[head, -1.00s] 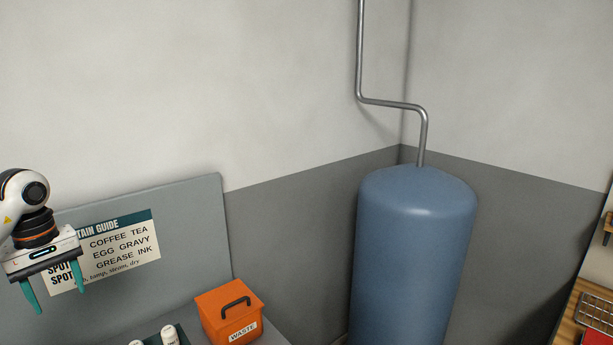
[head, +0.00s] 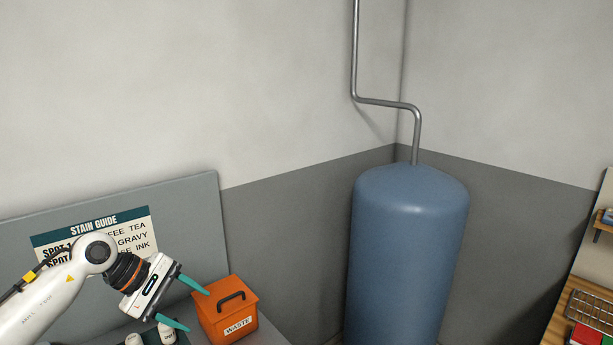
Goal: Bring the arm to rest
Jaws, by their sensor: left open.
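My left gripper (head: 190,306) is at the lower left of the head view, at the end of my white left arm (head: 62,290). Its two teal fingers are spread apart with nothing between them. The fingers point right, towards the orange waste box (head: 226,310). The upper fingertip overlaps the box's left edge in the picture; I cannot tell whether it touches. My right gripper is not in view.
White bottles (head: 167,333) in a dark holder stand below the gripper. A stain guide sign (head: 95,222) hangs on the grey panel (head: 190,220) behind the arm. A blue tank (head: 408,255) stands in the corner. A wooden bench (head: 562,325) is at the right edge.

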